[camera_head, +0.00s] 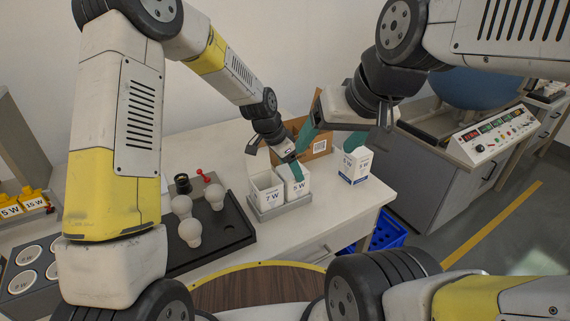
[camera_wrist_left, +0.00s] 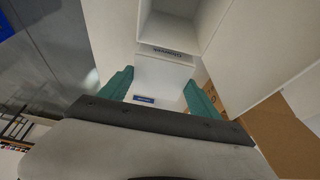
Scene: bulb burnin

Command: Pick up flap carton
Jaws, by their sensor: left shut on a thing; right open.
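Two open white cartons, one marked 7 W (camera_head: 266,191) and one marked 5 W (camera_head: 297,187), stand side by side in a small grey tray (camera_head: 282,208). My left gripper (camera_head: 276,157) is at the back of the 5 W carton and shut on it, with one teal finger at its top edge. In the left wrist view, the teal fingers (camera_wrist_left: 160,92) are on either side of a white carton panel (camera_wrist_left: 160,75). Another white carton (camera_head: 354,167) stands apart on the table at right. My right gripper (camera_head: 331,136) is open above the table, one finger overlapping that carton's top.
A brown cardboard box (camera_head: 320,147) stands behind the cartons. A blue crate (camera_head: 386,232) is below the table's right edge, and a control console (camera_head: 487,137) stands beyond.

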